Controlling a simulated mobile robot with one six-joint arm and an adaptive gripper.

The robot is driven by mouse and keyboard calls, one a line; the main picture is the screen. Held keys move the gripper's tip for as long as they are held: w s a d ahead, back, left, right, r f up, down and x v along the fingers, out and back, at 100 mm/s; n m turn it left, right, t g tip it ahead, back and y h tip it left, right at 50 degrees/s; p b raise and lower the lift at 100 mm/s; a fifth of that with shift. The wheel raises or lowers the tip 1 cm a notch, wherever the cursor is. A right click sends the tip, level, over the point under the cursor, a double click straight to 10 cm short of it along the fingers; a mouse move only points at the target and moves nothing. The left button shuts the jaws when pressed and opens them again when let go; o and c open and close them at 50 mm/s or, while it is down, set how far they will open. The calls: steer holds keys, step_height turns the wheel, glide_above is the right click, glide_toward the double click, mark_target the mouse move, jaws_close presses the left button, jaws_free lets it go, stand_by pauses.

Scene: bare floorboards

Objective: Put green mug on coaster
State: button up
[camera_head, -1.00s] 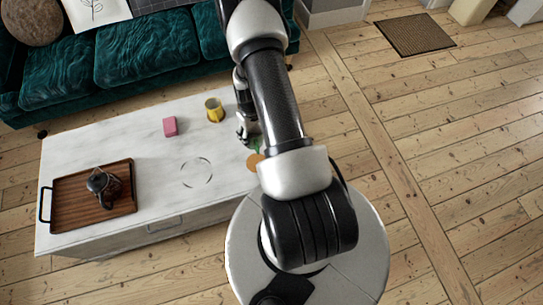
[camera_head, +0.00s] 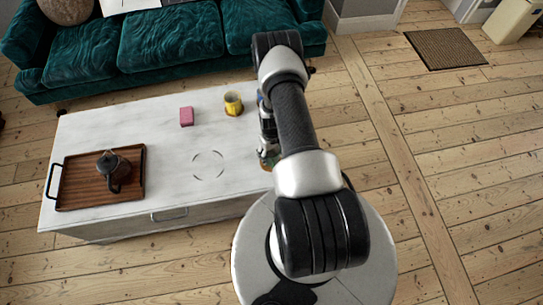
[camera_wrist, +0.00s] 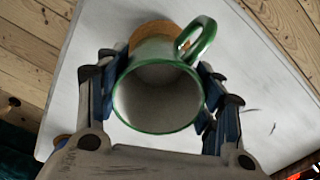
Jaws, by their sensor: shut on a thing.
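The green mug (camera_wrist: 158,95) has a white inside, a green rim and a green handle at its upper right. My gripper (camera_wrist: 158,88) is shut around it, a finger on each side. An orange-brown round coaster (camera_wrist: 150,32) shows partly behind the mug in the wrist view. Whether the mug touches it or hangs above it, I cannot tell. In the head view my gripper (camera_head: 268,155) is at the right end of the white table (camera_head: 150,140), and my arm hides most of mug and coaster.
A wooden tray (camera_head: 80,185) with a dark teapot (camera_head: 112,170) is at the left. A dashed ring (camera_head: 208,165) marks the bare tabletop. A green sofa (camera_head: 170,40) stands behind.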

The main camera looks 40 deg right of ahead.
steer(key=shift+f, duration=1.15)
steer(key=shift+f+b, duration=0.2)
steer(key=shift+b, duration=0.2)
steer(key=o, duration=1.3)
steer(key=shift+c, duration=0.2)
